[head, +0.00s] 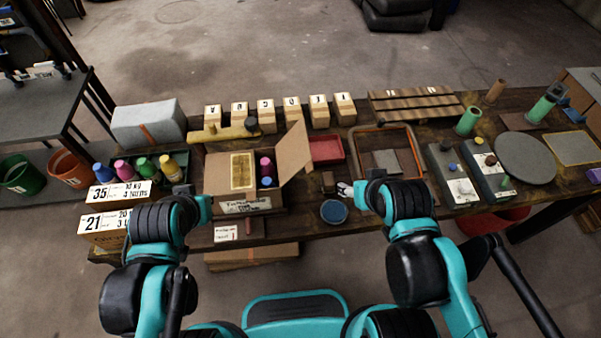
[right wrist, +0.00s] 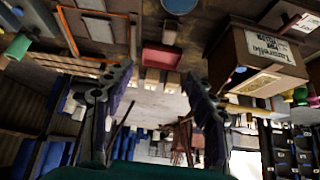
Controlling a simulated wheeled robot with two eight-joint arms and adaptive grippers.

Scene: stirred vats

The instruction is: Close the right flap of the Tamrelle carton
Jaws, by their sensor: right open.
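The Tamrelle carton (head: 250,205) stands on the bench left of centre, open at the top. A yellow-framed flat item (head: 242,171) and small coloured bottles (head: 266,182) show inside. Its right flap (head: 292,152) stands up and leans outward to the right. My right gripper (head: 345,188) is open and empty, right of the carton and apart from the flap. In the right wrist view its fingers (right wrist: 155,95) are spread, and the carton (right wrist: 265,50) is at upper right. My left arm ends beside the carton's front left corner; its gripper (head: 207,207) is mostly hidden.
A red tray (head: 326,149) lies just right of the flap. A blue round dish (head: 334,211) sits near the front edge. Labelled blocks (head: 291,112) line the back. Bottles (head: 145,168) and numbered boxes (head: 105,235) stand left.

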